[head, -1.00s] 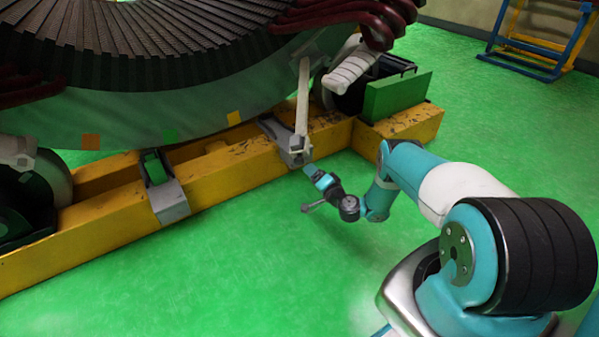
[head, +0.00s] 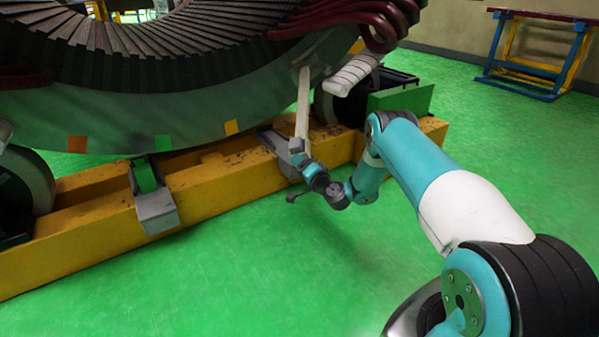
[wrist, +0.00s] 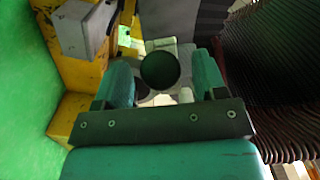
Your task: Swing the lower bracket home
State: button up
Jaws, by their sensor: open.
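A grey bracket (head: 281,152) sits on the yellow beam, at the foot of a pale upright bar (head: 302,105) that reaches up to the stator (head: 205,115). I take it for the lower bracket. My gripper (head: 300,165) is at its front, by the foot of the bar, and its tips are hard to make out there. In the wrist view my gripper (wrist: 162,75) is open, with its two teal fingers apart. A dark round end (wrist: 160,70) shows between them; I cannot tell whether they touch it. A grey block (wrist: 85,28) lies left of the fingers.
The yellow beam (head: 85,240) runs along under the stator. A second grey bracket (head: 155,210) with a green top hangs on it further left. A green box (head: 400,99) stands behind my arm. The green floor in front is clear.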

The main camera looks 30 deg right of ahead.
jog(key=shift+w, duration=0.55)
